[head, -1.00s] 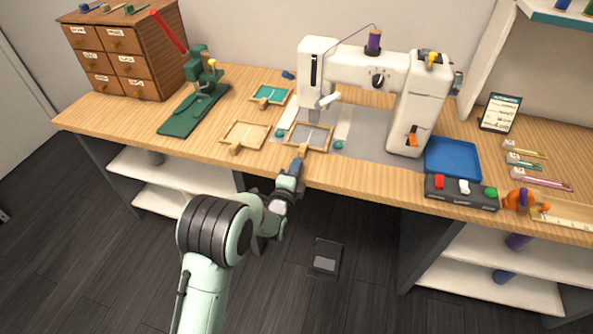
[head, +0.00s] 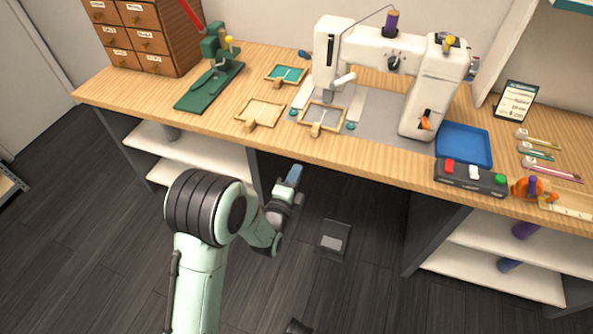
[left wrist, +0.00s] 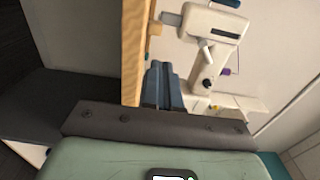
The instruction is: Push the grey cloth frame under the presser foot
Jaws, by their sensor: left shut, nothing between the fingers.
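The grey cloth frame (head: 323,118), a wooden frame with a short handle at its front, lies flat on the sewing machine's grey bed. Its far edge is close to the lower end of the machine's needle head (head: 327,88). The presser foot is too small to make out, so I cannot tell whether the cloth is under it. My left gripper (head: 295,171) is shut and empty, in front of and below the table's front edge, clear of the frame. Its blue fingers (left wrist: 163,75) also show in the left wrist view. My right gripper is not in view.
A plain cloth frame (head: 261,113) and a teal one (head: 287,74) lie to the left. Guides with teal knobs (head: 351,126) flank the grey frame. A blue tray (head: 463,144) and a button box (head: 470,178) are at right. A pedal (head: 333,240) lies on the floor.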

